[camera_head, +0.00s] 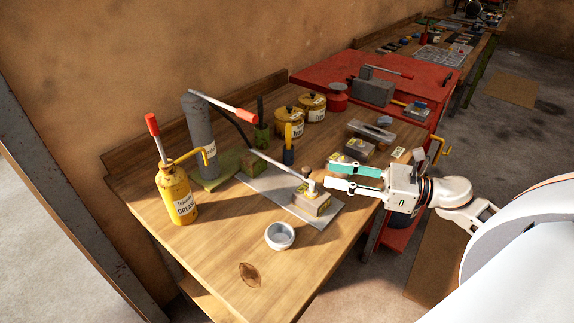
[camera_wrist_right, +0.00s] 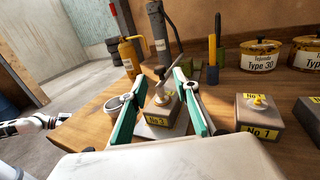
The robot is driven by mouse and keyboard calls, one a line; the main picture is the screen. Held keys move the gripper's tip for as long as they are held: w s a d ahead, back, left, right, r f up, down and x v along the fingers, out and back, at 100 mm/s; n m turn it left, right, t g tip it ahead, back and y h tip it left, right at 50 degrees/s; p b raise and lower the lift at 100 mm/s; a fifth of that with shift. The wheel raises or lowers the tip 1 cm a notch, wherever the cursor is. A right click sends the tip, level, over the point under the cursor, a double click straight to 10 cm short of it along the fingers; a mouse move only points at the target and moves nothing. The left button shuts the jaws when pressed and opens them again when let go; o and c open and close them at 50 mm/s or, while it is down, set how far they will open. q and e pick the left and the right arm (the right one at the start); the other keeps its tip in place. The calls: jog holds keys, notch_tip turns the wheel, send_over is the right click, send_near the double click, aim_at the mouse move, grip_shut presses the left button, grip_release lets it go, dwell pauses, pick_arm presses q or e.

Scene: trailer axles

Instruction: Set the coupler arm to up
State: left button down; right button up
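The coupler block (camera_head: 312,205), a tan block with a yellow label, sits on a metal plate (camera_head: 262,190) on the workbench. It reads No 3 in the right wrist view (camera_wrist_right: 157,121). A pale rod, which looks like the coupler arm (camera_head: 278,165), slants from the pivot on the block toward the back left; its exact angle is hard to tell. My right gripper (camera_head: 329,178) is open, its green-padded fingers beside the block's top at the right. In the wrist view the pivot (camera_wrist_right: 160,74) shows between its fingers. My left gripper (camera_wrist_right: 45,122) shows small at the left edge; its opening is unclear.
A yellow grease can (camera_head: 178,195), a grey cylinder (camera_head: 200,135) with a red-tipped handle and a round white cup (camera_head: 280,236) stand nearby. More labelled blocks (camera_head: 345,165) lie close to the right gripper. Yellow tins (camera_head: 288,122) stand behind. The bench front is clear.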

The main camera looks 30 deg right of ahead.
aim_at(307, 169)
jog(key=p+x, duration=0.1)
jog(key=x, duration=0.5)
jog(key=shift+w+r+p, duration=0.1)
jog(key=shift+p, duration=0.2)
jog(key=shift+x, duration=0.85)
jog(key=shift+a, duration=0.1)
grip_shut()
